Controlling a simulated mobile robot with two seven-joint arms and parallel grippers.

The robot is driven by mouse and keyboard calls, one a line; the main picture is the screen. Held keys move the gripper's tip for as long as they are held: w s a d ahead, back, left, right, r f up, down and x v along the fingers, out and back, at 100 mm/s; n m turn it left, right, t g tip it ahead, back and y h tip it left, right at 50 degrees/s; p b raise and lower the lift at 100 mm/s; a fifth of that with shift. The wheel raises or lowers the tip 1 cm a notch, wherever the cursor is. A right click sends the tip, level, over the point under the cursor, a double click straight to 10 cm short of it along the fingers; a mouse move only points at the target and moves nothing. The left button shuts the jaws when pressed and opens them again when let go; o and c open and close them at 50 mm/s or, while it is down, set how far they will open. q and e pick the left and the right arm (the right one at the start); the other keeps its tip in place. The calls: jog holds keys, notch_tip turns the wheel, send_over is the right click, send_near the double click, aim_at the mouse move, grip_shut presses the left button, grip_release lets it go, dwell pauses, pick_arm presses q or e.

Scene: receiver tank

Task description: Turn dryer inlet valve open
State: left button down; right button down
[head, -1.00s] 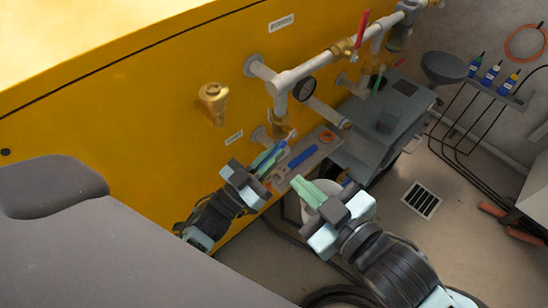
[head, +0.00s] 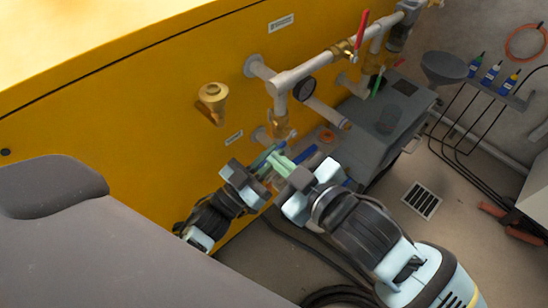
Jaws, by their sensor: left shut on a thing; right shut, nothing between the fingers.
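A brass valve (head: 345,48) with a raised red lever (head: 362,30) sits on the grey pipe, its lever standing across the pipe. A green lever (head: 377,84) stands further right. I cannot read which is the dryer inlet valve. A lower brass valve (head: 279,127) is on the vertical pipe. My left gripper (head: 265,157) is just below it, shut on a narrow thing mostly hidden by the fingers. My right gripper (head: 279,163) is shut and empty, its green fingertips close beside the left fingers; I cannot tell if they touch. Both grippers are well below the red lever.
A yellow cabinet (head: 150,120) fills the left, with a brass fitting (head: 212,97) sticking out. A gauge (head: 304,88) hangs by the pipe. A blue item (head: 304,157) lies behind the grippers.

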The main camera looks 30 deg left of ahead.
pick_arm(q)
jog(key=shift+f, duration=0.15)
pick_arm(e)
jog(key=w+a+f, duration=0.3)
jog(key=f, duration=0.1)
jog(key=shift+f, duration=0.35)
